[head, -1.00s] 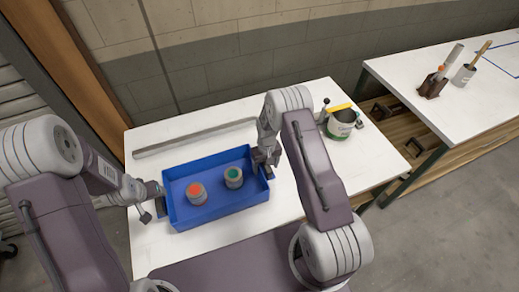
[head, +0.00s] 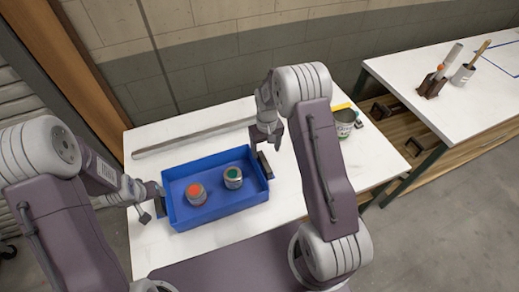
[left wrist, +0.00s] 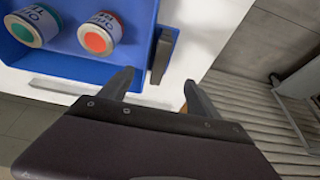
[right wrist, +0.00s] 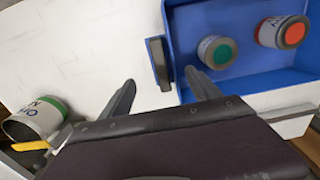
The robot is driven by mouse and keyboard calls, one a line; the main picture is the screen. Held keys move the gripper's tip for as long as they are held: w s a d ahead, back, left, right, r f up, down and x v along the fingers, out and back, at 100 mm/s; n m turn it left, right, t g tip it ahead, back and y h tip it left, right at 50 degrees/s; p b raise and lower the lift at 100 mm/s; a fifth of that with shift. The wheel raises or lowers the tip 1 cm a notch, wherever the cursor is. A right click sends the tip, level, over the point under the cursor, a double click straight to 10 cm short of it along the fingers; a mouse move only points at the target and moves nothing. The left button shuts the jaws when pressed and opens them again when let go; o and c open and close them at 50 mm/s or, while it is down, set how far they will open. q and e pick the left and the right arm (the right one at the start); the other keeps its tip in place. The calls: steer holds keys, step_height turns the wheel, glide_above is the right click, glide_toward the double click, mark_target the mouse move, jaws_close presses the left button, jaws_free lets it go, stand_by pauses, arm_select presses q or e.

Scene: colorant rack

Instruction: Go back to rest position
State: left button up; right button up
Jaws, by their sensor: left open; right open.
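My right gripper (head: 269,142) is open and empty above the right end of the blue tray (head: 218,209). In the right wrist view its fingers (right wrist: 160,88) are apart, with the tray's dark right handle (right wrist: 159,62) just beyond them. My left gripper (head: 150,200) is by the tray's left end. In the left wrist view its fingers (left wrist: 157,83) are open and empty, near the tray's left handle (left wrist: 162,55) but not closed on it. The tray sits on the white table and holds a can with an orange top (head: 196,194) and a can with a green top (head: 233,177).
A larger open can (head: 341,123) with a green band stands at the table's right side, near a yellow item (head: 338,107). A long grey bar (head: 192,138) lies behind the tray. A second white table (head: 455,95) with brushes in holders stands at the right.

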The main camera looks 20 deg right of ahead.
arm_select(q)
steer(key=shift+f, duration=0.15)
arm_select(e)
steer(key=shift+f, duration=0.15)
arm_select(q)
steer(key=shift+w+d+r+b, duration=0.25)
steer(key=shift+w+r+b, duration=0.3)
steer(key=shift+w, duration=0.15)
step_height(320, 180, up, 5)
steer(key=w+d+t+b, duration=0.1)
steer(key=d+t+b, duration=0.1)
steer(key=b, duration=0.1)
arm_select(e)
step_height(320, 180, up, 7)
steer(key=s+a+t, duration=0.2)
arm_select(q)
steer(key=s+d+g, duration=0.1)
steer(key=s+g, duration=0.4)
steer(key=s, duration=1.1)
steer(key=shift+d+b, duration=0.15)
steer(key=shift+b, duration=0.15)
arm_select(e)
steer(key=s+a+f, duration=0.1)
steer(key=s+f, duration=0.1)
steer(key=s, duration=1.4)
steer(key=shift+s+a+m+g, duration=0.25)
steer(key=shift+a+m+g, duration=0.05)
steer(key=shift+g, duration=0.1)
